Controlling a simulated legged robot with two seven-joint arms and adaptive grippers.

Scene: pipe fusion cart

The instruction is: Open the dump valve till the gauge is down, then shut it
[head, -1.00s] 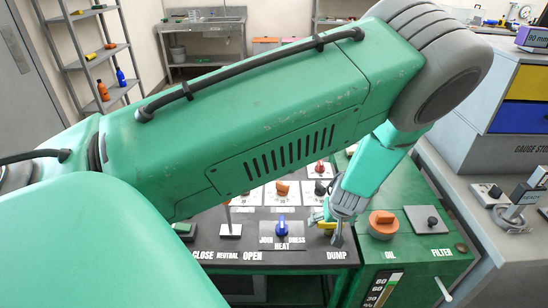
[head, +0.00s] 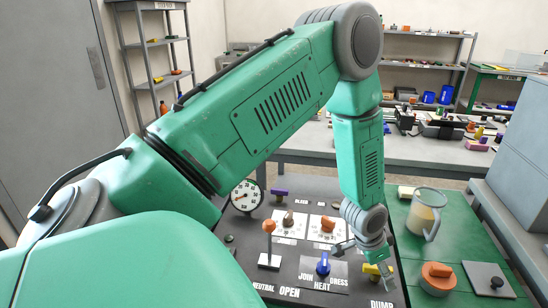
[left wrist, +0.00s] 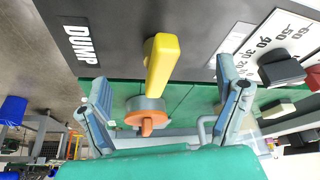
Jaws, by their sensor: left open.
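The dump valve's yellow handle (head: 378,270) stands on the dark panel by the DUMP label, at the panel's right side. My left gripper (head: 364,258) is just above and beside it, pointing down. In the left wrist view, the yellow handle (left wrist: 161,65) shows between the two spread fingers of my left gripper (left wrist: 165,97), with gaps on both sides. The fingers are open and hold nothing. The round white gauge (head: 246,195) is at the panel's back left, partly beside my arm; its needle is too small to read surely. My right gripper is out of view.
A blue knob (head: 323,264) and an orange-topped lever (head: 269,240) stand left of the handle. On the green top to the right are an orange cap (head: 437,278), a clear jug (head: 424,215) and a grey filter plate (head: 488,279). A grey cabinet stands at far right.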

